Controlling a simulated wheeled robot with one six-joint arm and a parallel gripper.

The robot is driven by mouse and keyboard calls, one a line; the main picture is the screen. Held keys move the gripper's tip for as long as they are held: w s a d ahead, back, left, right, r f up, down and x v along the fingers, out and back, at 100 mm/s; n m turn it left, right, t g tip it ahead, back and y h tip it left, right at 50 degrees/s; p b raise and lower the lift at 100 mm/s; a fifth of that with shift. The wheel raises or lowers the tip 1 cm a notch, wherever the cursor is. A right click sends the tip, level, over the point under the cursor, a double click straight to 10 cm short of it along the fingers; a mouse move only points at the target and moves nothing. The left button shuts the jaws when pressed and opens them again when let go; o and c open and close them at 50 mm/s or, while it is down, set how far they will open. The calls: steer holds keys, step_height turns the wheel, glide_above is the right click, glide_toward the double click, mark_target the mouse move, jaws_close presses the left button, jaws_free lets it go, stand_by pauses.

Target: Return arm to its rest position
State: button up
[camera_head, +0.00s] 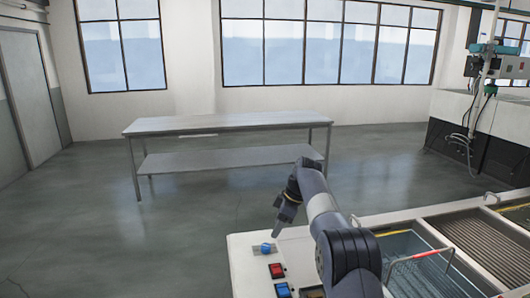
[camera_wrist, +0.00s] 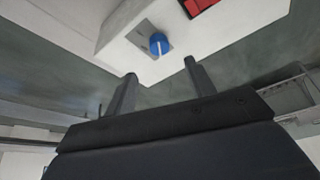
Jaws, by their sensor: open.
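My arm reaches over the white control panel in the head view, with my gripper (camera_head: 281,224) pointing down just above and beside a blue knob (camera_head: 265,249). In the wrist view my gripper's two fingers (camera_wrist: 160,80) are spread apart with nothing between them. The blue knob (camera_wrist: 159,44) shows beyond the fingertips, apart from them, on a grey plate. A red switch (camera_head: 277,270) sits below the knob on the panel, and it shows in part at the top of the wrist view (camera_wrist: 200,4).
Ultrasonic tanks stand at the right, one with a basket with a red handle (camera_head: 420,255). A blue switch (camera_head: 283,290) is at the panel's front. A bare metal table (camera_head: 226,122) stands beyond. Grey floor (camera_head: 80,230) at the left is clear.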

mark_target(266, 246)
steer(key=p+x, duration=0.1)
steer(key=x, duration=0.8)
steer(key=shift+r, duration=0.1)
steer(key=shift+w+f+m, duration=0.1)
steer(key=shift+f+m, duration=0.1)
steer(key=shift+m, duration=0.2)
steer(key=shift+s+r+m+t+b, duration=0.1)
steer(key=shift+s+m+t+b, duration=0.1)
steer(key=shift+m+t+b, duration=0.45)
steer(key=shift+m+t+h+b, duration=0.25)
steer(key=shift+m+h+b, duration=0.15)
steer(key=shift+m, duration=0.85)
steer(key=m+t, duration=0.1)
steer(key=m, duration=0.2)
steer(key=shift+a+h, duration=0.1)
steer(key=shift+h, duration=0.3)
steer(key=m, duration=0.2)
steer(key=m+h, duration=0.1)
steer(key=m, duration=0.1)
steer(key=shift+s+a+m+t+h, duration=0.1)
steer(key=shift+m+t+h, duration=0.2)
steer(key=shift+t, duration=0.1)
steer(key=b+v, duration=0.2)
steer(key=v, duration=0.9)
